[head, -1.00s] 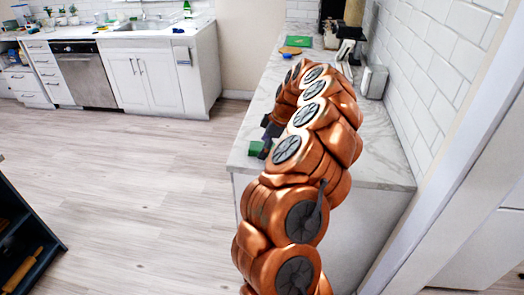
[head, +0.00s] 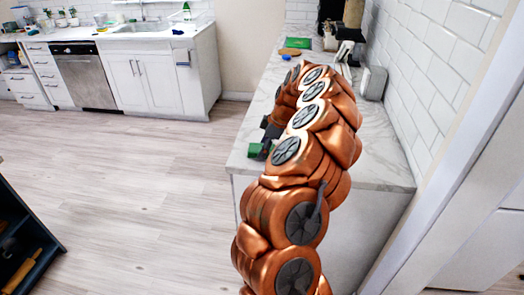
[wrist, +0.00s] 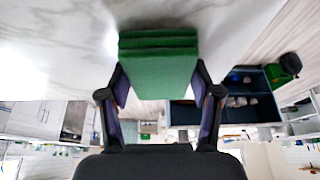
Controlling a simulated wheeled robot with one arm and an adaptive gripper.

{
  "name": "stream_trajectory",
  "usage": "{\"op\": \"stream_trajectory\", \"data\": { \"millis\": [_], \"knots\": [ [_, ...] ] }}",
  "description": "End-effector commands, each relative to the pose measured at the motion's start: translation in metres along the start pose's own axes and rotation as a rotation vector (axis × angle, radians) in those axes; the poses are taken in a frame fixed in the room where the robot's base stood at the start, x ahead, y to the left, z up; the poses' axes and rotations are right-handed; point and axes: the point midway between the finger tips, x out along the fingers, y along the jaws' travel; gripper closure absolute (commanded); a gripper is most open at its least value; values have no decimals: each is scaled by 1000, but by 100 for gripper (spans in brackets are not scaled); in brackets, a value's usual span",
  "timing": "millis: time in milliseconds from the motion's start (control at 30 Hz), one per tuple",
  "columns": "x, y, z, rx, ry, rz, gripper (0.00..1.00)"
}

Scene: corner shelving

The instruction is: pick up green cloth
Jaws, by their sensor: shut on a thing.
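The green cloth (wrist: 158,72) is a folded, layered block between the two fingers of my gripper (wrist: 160,95) in the wrist view. The fingers are shut on its left and right sides. In the head view, a small part of the cloth (head: 256,150) shows near the front left edge of the marble counter (head: 372,172). My gripper there (head: 264,142) is mostly hidden behind my arm. I cannot tell whether the cloth touches the counter.
A green board (head: 299,43) and a round brown board (head: 290,52) lie farther back on the counter. A grey box (head: 373,82) stands by the tiled wall on the right. A dark shelf (head: 20,240) is at lower left. The floor between is clear.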

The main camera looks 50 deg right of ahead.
Motion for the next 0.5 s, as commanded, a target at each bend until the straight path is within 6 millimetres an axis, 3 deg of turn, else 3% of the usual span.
{"op": "stream_trajectory", "data": {
  "millis": [500],
  "knots": [
    [-10, 1, -4, -1, 0, 2, 70]
  ]
}}
